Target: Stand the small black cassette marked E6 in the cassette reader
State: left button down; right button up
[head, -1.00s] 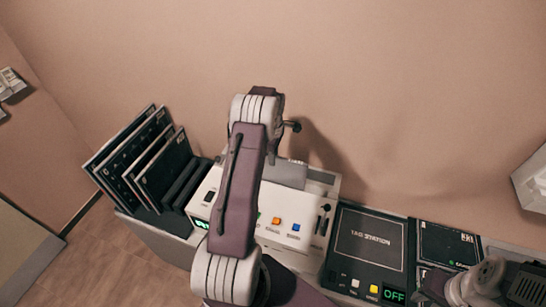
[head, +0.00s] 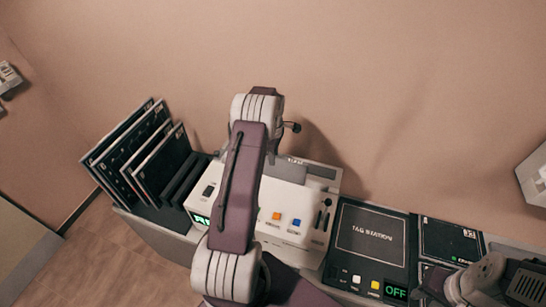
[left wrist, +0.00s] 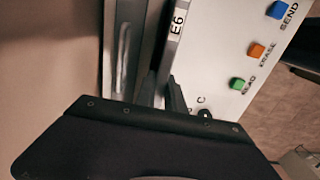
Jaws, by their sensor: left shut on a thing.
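The small black cassette marked E6 (left wrist: 177,22) shows as a narrow dark edge with a white label in the left wrist view. My left gripper (left wrist: 163,88) is shut on it. The cassette stands beside the white face of the cassette reader (left wrist: 225,50), along a grey channel; I cannot tell how deep it sits. In the head view the reader (head: 268,237) is the white box with coloured buttons, partly covered by my left arm, which also hides the gripper's fingertips and the cassette.
A rack with several tall dark plates (head: 135,160) stands left of the reader. A black tag station (head: 372,238) reading OFF lies to the right, with another dark panel (head: 450,242) beyond it. The wall rises close behind.

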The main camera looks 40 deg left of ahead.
pick_arm(q)
jog(key=shift+f, duration=0.15)
jog(key=c, duration=1.3)
grip_release()
jog(key=shift+c, duration=0.2)
jog(key=shift+r+b, duration=0.35)
jog(key=shift+r, duration=0.05)
notch_tip(320, 180, up, 8)
jog(key=shift+r+b, duration=0.15)
jog(key=shift+b, duration=0.8)
